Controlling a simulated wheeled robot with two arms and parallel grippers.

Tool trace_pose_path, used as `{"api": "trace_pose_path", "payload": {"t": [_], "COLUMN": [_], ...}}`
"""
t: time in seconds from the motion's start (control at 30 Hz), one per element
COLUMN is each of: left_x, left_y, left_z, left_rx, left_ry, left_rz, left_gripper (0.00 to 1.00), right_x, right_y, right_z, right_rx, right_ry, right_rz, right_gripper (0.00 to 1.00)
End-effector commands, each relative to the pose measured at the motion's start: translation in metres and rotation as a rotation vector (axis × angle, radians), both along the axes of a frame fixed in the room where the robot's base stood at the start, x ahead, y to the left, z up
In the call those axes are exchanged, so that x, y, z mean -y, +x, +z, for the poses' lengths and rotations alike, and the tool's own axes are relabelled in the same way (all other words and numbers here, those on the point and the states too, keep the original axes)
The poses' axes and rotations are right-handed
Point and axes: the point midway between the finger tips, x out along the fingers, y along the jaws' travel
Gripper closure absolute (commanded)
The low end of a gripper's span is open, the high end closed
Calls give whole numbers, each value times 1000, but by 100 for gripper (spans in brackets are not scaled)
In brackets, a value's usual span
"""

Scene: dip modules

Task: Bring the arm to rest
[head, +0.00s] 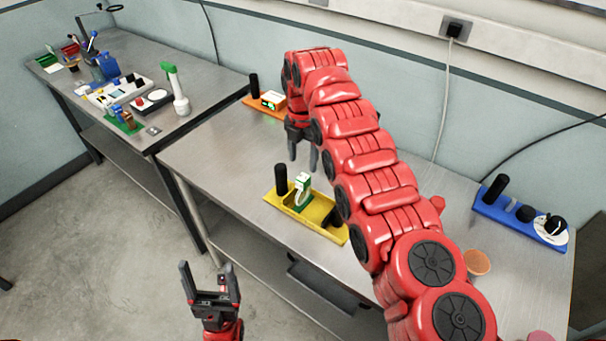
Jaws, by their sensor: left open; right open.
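My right arm (375,165) is a thick red segmented arm that reaches from the lower right up over the metal table. Its gripper (302,158) points down above the table, behind the yellow tray, with its fingers apart and nothing seen between them. My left gripper (210,268) is low at the bottom of the view, in front of the table's edge over the floor. Its two fingers point up and stand apart, empty.
On the table (215,150) are a yellow tray (328,232) with a black post and a green-white part, an orange tray (262,108) partly hidden by my arm, and a blue tray (520,222) at right. A cluttered bench (110,65) stands at left.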

Motion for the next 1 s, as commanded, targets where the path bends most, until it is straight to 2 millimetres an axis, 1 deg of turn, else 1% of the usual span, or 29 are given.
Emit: {"api": "trace_pose_path", "payload": {"t": [0.1,0.17,0.67,0.77,1.0], "left_x": [0,0,0,0,0], "left_y": [0,0,0,0,0], "left_z": [-5,-5,-5,4,52], "left_rx": [0,0,0,0,0], "left_ry": [0,0,0,0,0], "left_rz": [0,0,0,0,0], "left_gripper": [21,21,21,21,21], "right_x": [0,0,0,0,0], "right_y": [0,0,-1,-1,-1], "right_z": [10,12,14,23,70], "right_rx": [3,2,-1,0,1], "right_ry": [0,1,1,1,1], "right_rz": [0,0,0,0,-1], "right_gripper": [33,33,33,33,33]}}
